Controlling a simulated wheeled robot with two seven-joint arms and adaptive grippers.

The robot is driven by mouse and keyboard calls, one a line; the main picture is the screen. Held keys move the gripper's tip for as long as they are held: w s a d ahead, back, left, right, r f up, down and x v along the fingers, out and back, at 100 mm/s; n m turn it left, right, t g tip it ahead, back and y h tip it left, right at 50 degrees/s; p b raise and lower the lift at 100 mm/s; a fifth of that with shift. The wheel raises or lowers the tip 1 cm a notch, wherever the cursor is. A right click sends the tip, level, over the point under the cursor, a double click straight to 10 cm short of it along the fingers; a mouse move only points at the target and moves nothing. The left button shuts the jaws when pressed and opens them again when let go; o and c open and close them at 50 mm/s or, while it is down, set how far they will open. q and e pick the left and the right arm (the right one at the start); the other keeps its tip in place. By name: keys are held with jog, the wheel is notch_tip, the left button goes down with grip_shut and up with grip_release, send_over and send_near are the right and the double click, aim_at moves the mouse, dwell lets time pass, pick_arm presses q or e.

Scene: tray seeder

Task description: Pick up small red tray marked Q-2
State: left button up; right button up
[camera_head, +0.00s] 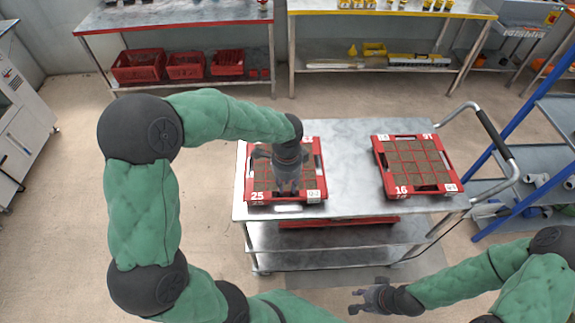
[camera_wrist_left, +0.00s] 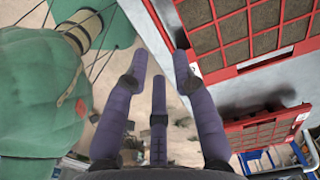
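A red tray (camera_head: 320,172) with brown soil cells, marked 25, sits on the left of the metal cart top. A second red tray (camera_head: 425,190), marked 16, sits on the right. I cannot read a Q-2 mark on anything. My left gripper (camera_head: 288,188) hangs over the tray marked 25, hiding part of it. In the left wrist view this gripper (camera_wrist_left: 158,70) has its fingers apart with nothing between them. A soil-filled red tray (camera_wrist_left: 245,67) shows to its right there. My right gripper (camera_head: 357,300) is empty, fingers apart, in front of the cart.
The cart top (camera_head: 350,150) is bare between the trays. A red tray (camera_head: 340,221) lies beneath the top, mostly hidden. Red crates (camera_head: 138,66) stand on the back-left table's shelf. A blue-framed rack (camera_head: 540,118) stands right of the cart, close to its handle (camera_head: 495,135).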

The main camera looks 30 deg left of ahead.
aim_at(286, 199)
pick_arm(q)
notch_tip(286, 199, down, 6)
jog(key=shift+a+r+b, duration=0.1)
jog(key=shift+r+b, duration=0.1)
jog(key=shift+b, duration=0.65)
notch_tip(286, 199, down, 5)
jog(key=shift+s+a+f+b, duration=0.1)
jog(key=shift+b, duration=0.95)
grip_shut()
jog(key=shift+r, duration=0.2)
